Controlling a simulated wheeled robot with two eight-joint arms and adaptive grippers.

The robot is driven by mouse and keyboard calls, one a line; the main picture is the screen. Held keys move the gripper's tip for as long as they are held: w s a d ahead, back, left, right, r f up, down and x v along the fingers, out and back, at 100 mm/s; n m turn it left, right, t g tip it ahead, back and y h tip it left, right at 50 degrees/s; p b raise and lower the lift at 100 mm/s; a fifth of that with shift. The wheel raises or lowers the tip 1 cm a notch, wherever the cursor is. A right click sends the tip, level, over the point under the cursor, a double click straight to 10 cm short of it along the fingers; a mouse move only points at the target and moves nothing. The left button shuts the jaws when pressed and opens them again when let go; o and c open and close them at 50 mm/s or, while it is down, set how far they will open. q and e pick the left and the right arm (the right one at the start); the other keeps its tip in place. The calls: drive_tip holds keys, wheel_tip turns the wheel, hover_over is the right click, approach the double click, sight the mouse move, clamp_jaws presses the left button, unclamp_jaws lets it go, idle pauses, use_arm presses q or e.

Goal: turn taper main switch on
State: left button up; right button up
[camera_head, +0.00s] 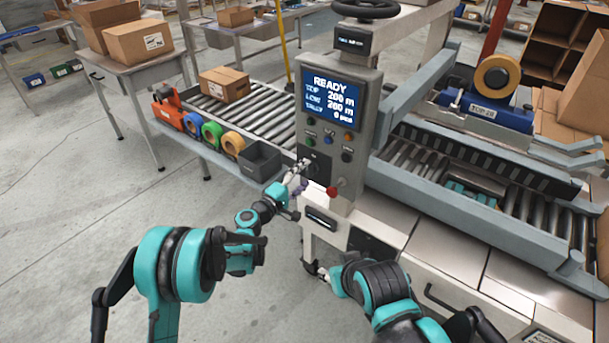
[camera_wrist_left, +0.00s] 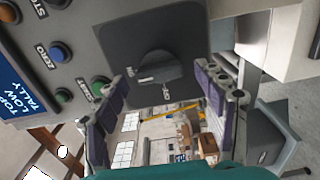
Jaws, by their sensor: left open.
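The taper's grey control panel (camera_head: 338,130) stands in the middle of the head view, its lit screen (camera_head: 328,96) reading READY. The main switch (camera_wrist_left: 158,70), a dark rotary knob on a dark square plate (camera_wrist_left: 190,30), is clear in the left wrist view; the gripper partly hides this area in the head view. I cannot read its position for sure. My left gripper (camera_head: 296,178) is at the panel's lower left, in front of the plate. Its purple-padded fingers are apart, one on each side below the knob, with nothing between them.
A red knob (camera_head: 332,192) sits low on the panel, with several coloured buttons above. A grey bin (camera_head: 261,162) and tape rolls (camera_head: 232,143) lie left of the panel. The roller conveyor (camera_head: 262,115) carries a carton (camera_head: 224,84). The floor at left is clear.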

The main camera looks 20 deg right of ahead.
use_arm(q)
drive_tip(key=v, duration=1.1)
drive_tip(key=shift+s+a, duration=0.15)
drive_tip(key=shift+s, duration=0.05)
drive_tip(key=s+a+r+m+g+y, duration=0.2)
drive_tip(key=s+a+r+m+y, duration=0.3)
drive_tip(key=s+a, duration=0.4)
drive_tip(key=s+a+f+m+g+y, duration=0.2)
drive_tip(key=s+a+y, duration=0.7)
drive_tip(key=s+a, duration=1)
drive_tip(key=shift+s+a, duration=0.15)
drive_tip(key=shift+s, duration=0.25)
use_arm(e)
drive_tip(key=shift+c, duration=0.3)
